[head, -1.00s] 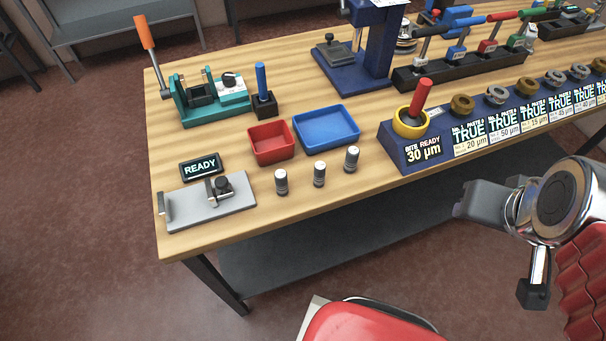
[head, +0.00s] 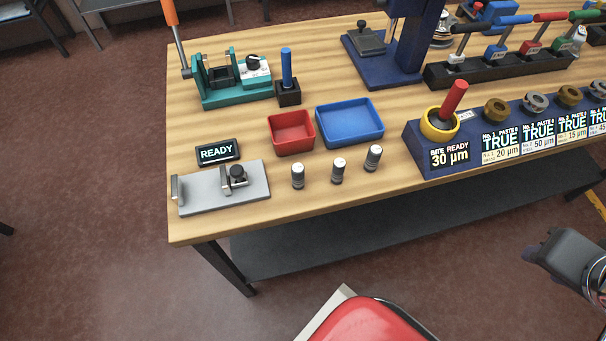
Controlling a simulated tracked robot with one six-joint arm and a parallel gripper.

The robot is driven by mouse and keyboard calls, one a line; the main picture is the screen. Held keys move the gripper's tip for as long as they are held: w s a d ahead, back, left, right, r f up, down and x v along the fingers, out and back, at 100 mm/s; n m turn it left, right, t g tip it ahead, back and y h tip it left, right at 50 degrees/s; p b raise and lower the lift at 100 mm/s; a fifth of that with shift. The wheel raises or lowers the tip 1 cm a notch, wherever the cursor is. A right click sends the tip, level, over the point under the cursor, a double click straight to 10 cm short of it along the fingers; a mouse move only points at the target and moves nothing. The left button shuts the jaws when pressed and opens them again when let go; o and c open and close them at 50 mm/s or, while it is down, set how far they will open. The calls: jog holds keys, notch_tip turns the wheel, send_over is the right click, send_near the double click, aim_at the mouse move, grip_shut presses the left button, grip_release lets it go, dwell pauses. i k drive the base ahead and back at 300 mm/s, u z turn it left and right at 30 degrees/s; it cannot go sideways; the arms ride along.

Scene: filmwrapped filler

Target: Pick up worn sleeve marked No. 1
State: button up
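Three small upright cylinders with pale tops and dark bands stand in a row near the table's front edge: the left one (head: 298,176), the middle one (head: 338,171) and the right one (head: 373,158). They look like the sleeves, but any number on them is too small to read. What looks like my gripper (head: 562,257), a dark grey piece, is at the lower right, in front of the table and well apart from the cylinders. It is cut by the picture edge, and its finger opening cannot be made out.
Behind the cylinders are a red tray (head: 291,149) and a blue tray (head: 350,137). A grey plate fixture (head: 205,197) and a READY display (head: 217,152) are left. A blue station (head: 420,155) stands right. A red seat (head: 365,322) is in front of the table.

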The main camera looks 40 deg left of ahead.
aim_at(297, 169)
jog(key=z, duration=0.05)
jog(key=k, duration=1.55)
jog(key=u, duration=1.8)
jog(key=i, duration=1)
jog(key=u, duration=0.05)
